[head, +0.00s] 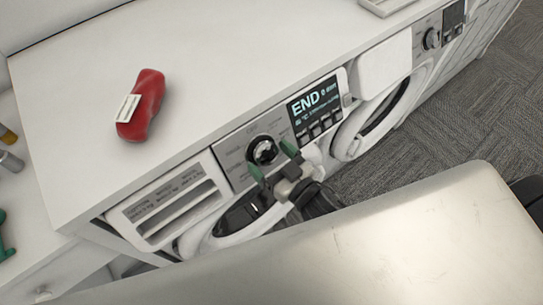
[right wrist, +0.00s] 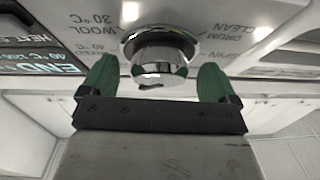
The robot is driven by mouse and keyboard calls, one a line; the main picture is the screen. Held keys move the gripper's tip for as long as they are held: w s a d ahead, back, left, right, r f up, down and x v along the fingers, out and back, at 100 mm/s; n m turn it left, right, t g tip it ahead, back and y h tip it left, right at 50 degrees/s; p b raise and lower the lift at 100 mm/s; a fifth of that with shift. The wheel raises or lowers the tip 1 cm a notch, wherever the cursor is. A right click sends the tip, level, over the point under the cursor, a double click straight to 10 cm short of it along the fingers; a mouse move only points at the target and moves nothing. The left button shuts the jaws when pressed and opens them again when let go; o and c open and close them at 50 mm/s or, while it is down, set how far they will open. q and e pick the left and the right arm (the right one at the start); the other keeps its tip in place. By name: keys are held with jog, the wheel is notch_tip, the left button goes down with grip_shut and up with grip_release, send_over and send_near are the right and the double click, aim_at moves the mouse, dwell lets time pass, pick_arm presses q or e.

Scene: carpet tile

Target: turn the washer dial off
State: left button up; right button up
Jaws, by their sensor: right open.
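The washer dial (head: 262,150) is a round chrome knob on the grey control panel of the left washer. It also shows in the right wrist view (right wrist: 158,60), with printed programme labels around it. My right gripper (head: 272,160) has green fingertips and is open at the dial. In the right wrist view the gripper (right wrist: 157,84) has one finger on each side of the knob's lower part; I cannot tell whether they touch it. The washer's display (head: 315,101) reads "END". The left gripper is not in view.
A red bottle (head: 146,105) with a white label lies on the white top. The detergent drawer (head: 172,204) is left of the dial. A second washer with its own dial (head: 431,39) stands to the right. Grey carpet (head: 440,120) lies in front.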

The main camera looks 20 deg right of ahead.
jog(key=c, duration=0.9)
jog(key=n+p, duration=0.1)
jog(key=n+g+y+p, duration=0.1)
jog(key=n, duration=0.1)
jog(key=n+y+p, duration=0.1)
jog(key=n, duration=0.1)
jog(key=shift+w+d+r+g+p, duration=0.15)
jog(key=shift+d+r+g+p, duration=0.05)
jog(key=shift+r+g+p, duration=0.1)
jog(key=n+g+p, duration=0.1)
jog(key=n, duration=0.1)
jog(key=n+y+p, duration=0.1)
jog(key=n, duration=0.1)
jog(key=shift+w+d+n+g+y+p, duration=0.1)
jog(key=shift+d+n+g+y+p, duration=0.05)
jog(key=shift+n+g+y+p, duration=0.2)
jog(key=shift+n+g+p, duration=0.35)
jog(key=shift+n+p, duration=0.2)
jog(key=shift+n, duration=0.3)
jog(key=shift+f, duration=0.1)
